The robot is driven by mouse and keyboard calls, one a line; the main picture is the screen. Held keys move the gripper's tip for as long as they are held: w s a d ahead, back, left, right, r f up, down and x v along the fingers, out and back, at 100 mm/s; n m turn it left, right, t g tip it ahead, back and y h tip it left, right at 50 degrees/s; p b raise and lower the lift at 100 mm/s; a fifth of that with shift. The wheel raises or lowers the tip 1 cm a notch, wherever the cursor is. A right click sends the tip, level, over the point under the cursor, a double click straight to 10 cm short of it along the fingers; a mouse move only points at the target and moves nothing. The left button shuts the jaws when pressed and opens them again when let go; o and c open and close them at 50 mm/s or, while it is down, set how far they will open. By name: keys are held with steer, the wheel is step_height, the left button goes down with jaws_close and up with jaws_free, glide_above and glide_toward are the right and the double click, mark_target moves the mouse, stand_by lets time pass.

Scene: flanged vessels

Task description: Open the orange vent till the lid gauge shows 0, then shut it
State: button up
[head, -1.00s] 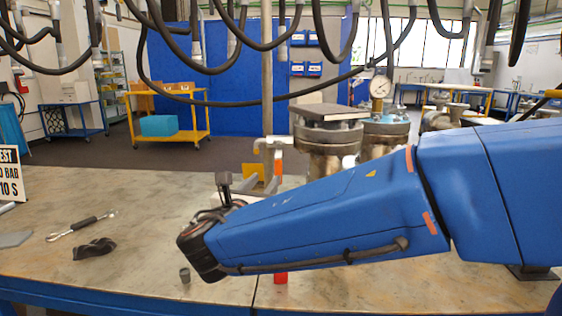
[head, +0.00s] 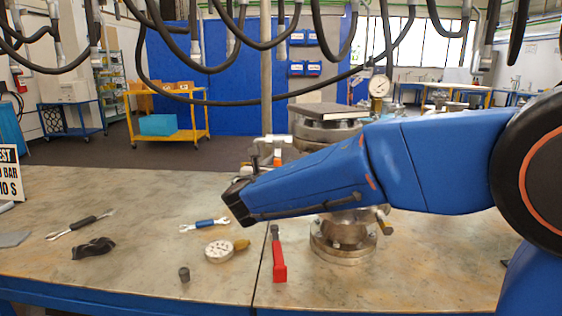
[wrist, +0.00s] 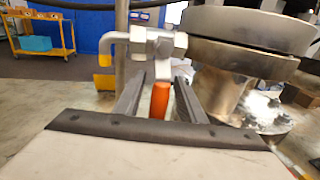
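The orange vent handle (wrist: 159,101) hangs down from a grey valve body (wrist: 163,45) in the wrist view. Its pipe bends left to a yellow-ended outlet (wrist: 105,60). My gripper (wrist: 160,80) is open, one finger on each side of the handle, with gaps visible. In the head view the vent (head: 277,157) shows small above my arm; my fingers are hidden there. The vessel (head: 342,245) stands behind my arm, which covers its middle; its flanged top (head: 325,130) shows above. The lid gauge (head: 378,86) stands upright at its upper right, its reading too small to tell.
A sign (head: 9,175) stands at the left edge. Hoses (head: 210,100) hang overhead.

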steer(key=shift+w+d, duration=0.15)
steer(key=shift+w, duration=0.55)
steer(key=shift+c, duration=0.6)
jaws_close()
steer(key=shift+a+r+m+g+y, duration=0.2)
steer(key=shift+a+m, duration=0.35)
steer(key=shift+m, duration=0.6)
steer(key=shift+a+r+m+g+y, duration=0.1)
steer(key=shift+a+m+g, duration=0.15)
steer(key=shift+a+m, duration=0.65)
steer(key=shift+a+r+m+g+y, duration=0.1)
steer(key=shift+a+m+g, duration=0.15)
steer(key=shift+m, duration=1.2)
